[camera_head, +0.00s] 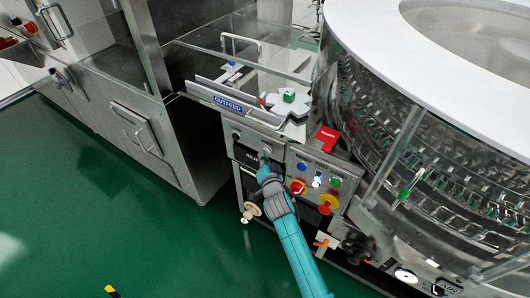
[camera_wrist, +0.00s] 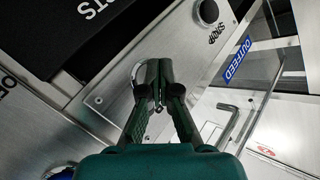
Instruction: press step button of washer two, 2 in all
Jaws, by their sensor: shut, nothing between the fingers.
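The rotary washer (camera_head: 465,135) stands at the right, with a white round top and a clear drum wall. Below the OUTFEED sign is a steel control panel (camera_head: 244,150), which also fills much of the wrist view (camera_wrist: 112,92). My gripper (camera_head: 264,166) is shut and empty, its fingertips close in front of this panel. In the wrist view, my fingertips (camera_wrist: 158,72) partly cover a round metal-rimmed fitting; contact cannot be told. A dark round button (camera_wrist: 208,11) with a small, hard-to-read label sits farther along the panel. I cannot tell which button is the step button.
An adjoining panel has blue (camera_head: 301,167), white (camera_head: 318,180) and green (camera_head: 335,183) buttons and a red knob on yellow (camera_head: 297,187). The OUTFEED sign (camera_head: 227,104) is above; it shows in the wrist view (camera_wrist: 238,60). Open green floor (camera_head: 120,225) lies left.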

